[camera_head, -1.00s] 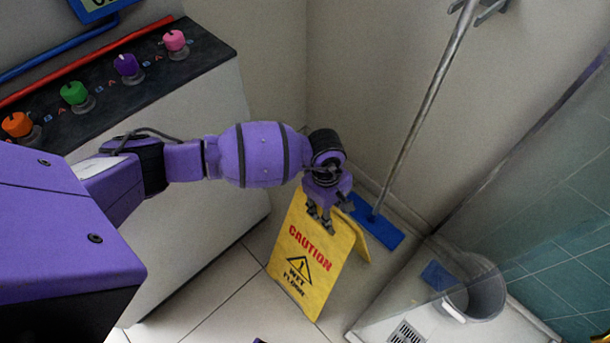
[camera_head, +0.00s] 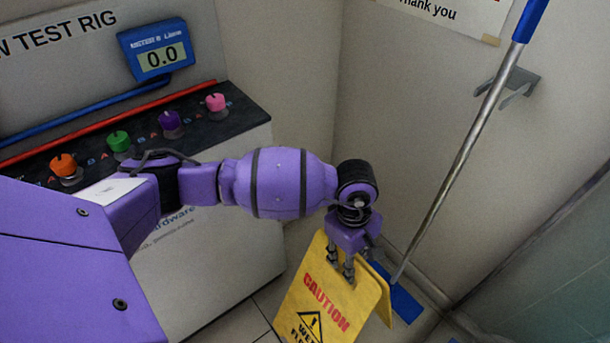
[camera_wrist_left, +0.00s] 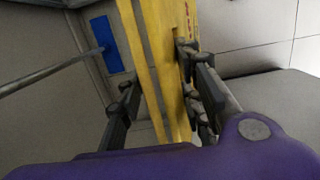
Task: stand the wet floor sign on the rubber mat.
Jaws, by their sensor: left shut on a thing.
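The yellow wet floor sign (camera_head: 322,302) hangs from my left gripper (camera_head: 344,274) in front of the corner, its lower part cut off by the bottom of the head view. My left gripper is shut on its top edge. In the left wrist view the sign (camera_wrist_left: 158,50) runs between the two fingers of the left gripper (camera_wrist_left: 160,100), its two panels slightly apart. Whether its feet touch the floor is hidden. The rubber mat is not in view, nor is my right gripper.
A mop (camera_head: 462,150) with a blue head (camera_head: 405,304) leans in the corner behind the sign. A test rig bench (camera_head: 215,262) with coloured knobs stands to the left. A partition edge (camera_head: 540,240) is at the right. Some tiled floor (camera_head: 244,325) shows below.

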